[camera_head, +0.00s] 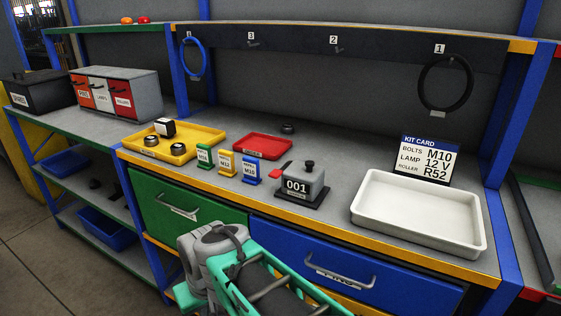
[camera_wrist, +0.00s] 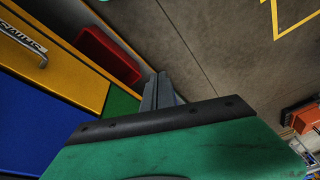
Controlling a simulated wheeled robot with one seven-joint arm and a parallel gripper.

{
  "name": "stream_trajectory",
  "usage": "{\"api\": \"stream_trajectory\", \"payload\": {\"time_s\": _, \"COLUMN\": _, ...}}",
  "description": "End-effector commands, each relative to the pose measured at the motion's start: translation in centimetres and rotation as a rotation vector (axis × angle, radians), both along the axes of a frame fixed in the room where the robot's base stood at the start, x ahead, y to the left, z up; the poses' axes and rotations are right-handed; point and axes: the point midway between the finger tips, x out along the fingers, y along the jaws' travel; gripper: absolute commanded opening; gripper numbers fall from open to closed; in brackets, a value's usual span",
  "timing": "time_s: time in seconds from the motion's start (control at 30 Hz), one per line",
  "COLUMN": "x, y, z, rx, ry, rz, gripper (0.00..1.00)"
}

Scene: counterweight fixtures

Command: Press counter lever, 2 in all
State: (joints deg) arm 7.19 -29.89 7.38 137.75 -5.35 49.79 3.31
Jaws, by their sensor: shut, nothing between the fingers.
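The counter (camera_head: 303,184) is a grey box on a dark base near the front edge of the bench, and its display reads 001. Its red lever (camera_head: 281,170) sticks out at its left side. A dark round knob (camera_head: 309,165) is on top. My gripper (camera_wrist: 160,88) shows in the wrist view as grey fingers, shut and empty, pointing toward the floor area. The counter is not in the wrist view. In the head view my arm is low in front of the drawers, apart from the counter, and the fingers cannot be made out there.
A white tray (camera_head: 368,218) and the kit card (camera_head: 429,160) are right of the counter. Labelled small blocks (camera_head: 227,164), a yellow tray (camera_head: 151,134) and a red tray (camera_head: 264,147) are left. Green (camera_head: 150,198) and blue (camera_head: 290,262) drawers with handles lie below.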

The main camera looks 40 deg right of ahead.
Motion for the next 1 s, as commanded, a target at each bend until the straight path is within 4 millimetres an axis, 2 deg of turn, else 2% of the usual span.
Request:
{"api": "stream_trajectory", "payload": {"time_s": 0.03, "x": 1.5, "y": -1.5, "z": 4.1, "rx": 0.026, "ry": -0.024, "rz": -0.059, "gripper": 0.0}}
{"api": "stream_trajectory", "payload": {"time_s": 0.17, "x": 5.5, "y": -6.0, "z": 11.3, "rx": 0.108, "ry": -0.114, "rz": -0.213, "gripper": 0.0}}
{"api": "stream_trajectory", "payload": {"time_s": 0.23, "x": 7.1, "y": -9.0, "z": 14.8, "rx": 0.15, "ry": -0.164, "rz": -0.294, "gripper": 0.0}}
{"api": "stream_trajectory", "payload": {"time_s": 0.4, "x": 9.3, "y": -17.1, "z": 23.3, "rx": 0.242, "ry": -0.287, "rz": -0.474, "gripper": 0.0}}
{"api": "stream_trajectory", "payload": {"time_s": 0.5, "x": 9.3, "y": -22.1, "z": 27.8, "rx": 0.288, "ry": -0.359, "rz": -0.57, "gripper": 0.0}}
{"api": "stream_trajectory", "payload": {"time_s": 0.6, "x": 8.6, "y": -26.0, "z": 31.0, "rx": 0.324, "ry": -0.418, "rz": -0.641, "gripper": 0.0}}
{"api": "stream_trajectory", "payload": {"time_s": 0.7, "x": 7.8, "y": -28.5, "z": 32.9, "rx": 0.347, "ry": -0.457, "rz": -0.686, "gripper": 0.0}}
{"api": "stream_trajectory", "payload": {"time_s": 0.8, "x": 7.5, "y": -29.5, "z": 33.5, "rx": 0.359, "ry": -0.474, "rz": -0.704, "gripper": 0.0}}
{"api": "stream_trajectory", "payload": {"time_s": 1.0, "x": 7.4, "y": -29.6, "z": 33.3, "rx": 0.359, "ry": -0.477, "rz": -0.705, "gripper": 0.0}}
